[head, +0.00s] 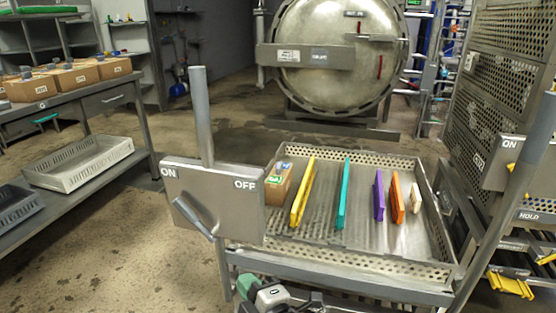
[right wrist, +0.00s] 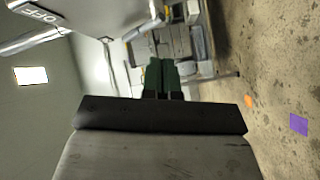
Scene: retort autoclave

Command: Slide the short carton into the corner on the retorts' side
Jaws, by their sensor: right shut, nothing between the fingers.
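A small brown carton (head: 279,184) with a green-and-white label on top stands in the perforated metal tray (head: 359,158), at its far left end near the corner facing the round retort (head: 338,62). The switch box hides part of its lower left side, and I cannot tell whether it touches the tray walls. My right gripper (head: 247,286) is low in front of the tray, below the switch box, apart from the carton. Its green fingers (right wrist: 162,78) are shut and empty in the right wrist view. My left gripper is not in view.
Yellow (head: 303,192), teal (head: 343,193), purple (head: 379,195) and orange (head: 397,198) upright pieces stand in the tray right of the carton. An ON/OFF box (head: 222,207) with a post blocks the tray's near left. A perforated rack (head: 497,90) stands right.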

